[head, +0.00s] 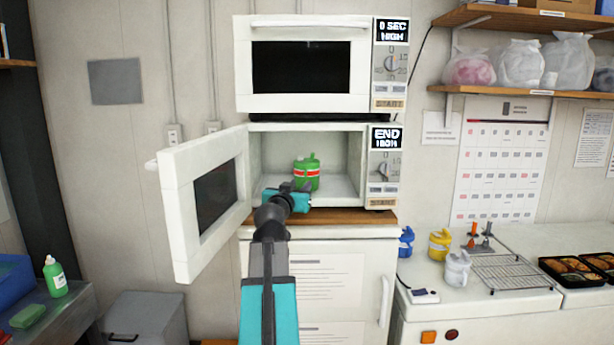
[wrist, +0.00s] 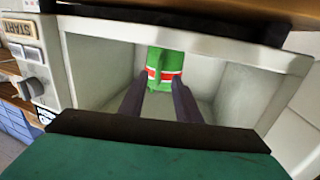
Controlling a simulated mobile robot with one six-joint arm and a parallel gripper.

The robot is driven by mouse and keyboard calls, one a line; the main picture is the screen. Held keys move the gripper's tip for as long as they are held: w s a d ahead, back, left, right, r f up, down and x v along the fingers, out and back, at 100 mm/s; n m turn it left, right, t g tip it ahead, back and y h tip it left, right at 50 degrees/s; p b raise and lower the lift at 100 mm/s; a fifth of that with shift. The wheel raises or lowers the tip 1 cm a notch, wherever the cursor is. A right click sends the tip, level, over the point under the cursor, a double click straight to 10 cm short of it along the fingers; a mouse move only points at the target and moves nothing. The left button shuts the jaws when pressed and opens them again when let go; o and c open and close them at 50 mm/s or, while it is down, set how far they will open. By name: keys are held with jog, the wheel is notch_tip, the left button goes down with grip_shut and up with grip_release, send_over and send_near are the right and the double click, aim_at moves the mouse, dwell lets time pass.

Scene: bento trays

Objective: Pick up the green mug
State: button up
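The green mug (head: 306,178) has a red and white band and stands upright inside the open lower microwave (head: 334,189). In the wrist view the mug (wrist: 165,65) is straight ahead of my gripper (wrist: 160,88). My gripper's two dark fingers are apart, with a gap between them and nothing visibly clamped. In the head view my gripper (head: 300,188) is at the microwave's opening, just in front of the mug and slightly left of it. It hides the mug's lower left part. I cannot tell whether a finger touches the mug.
The lower microwave's door (head: 175,220) stands open on the left. A closed microwave (head: 300,105) sits on top. On the right counter are a blue mug (head: 406,243), a yellow mug (head: 439,244), a white mug (head: 457,268), a wire rack (head: 510,273) and bento trays (head: 571,283).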

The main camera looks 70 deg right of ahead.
aim_at(302, 184)
jog(key=shift+w+d+p, duration=0.1)
jog(key=shift+d+p, duration=0.3)
jog(key=shift+d, duration=1.1)
grip_shut()
jog(key=shift+r, duration=0.1)
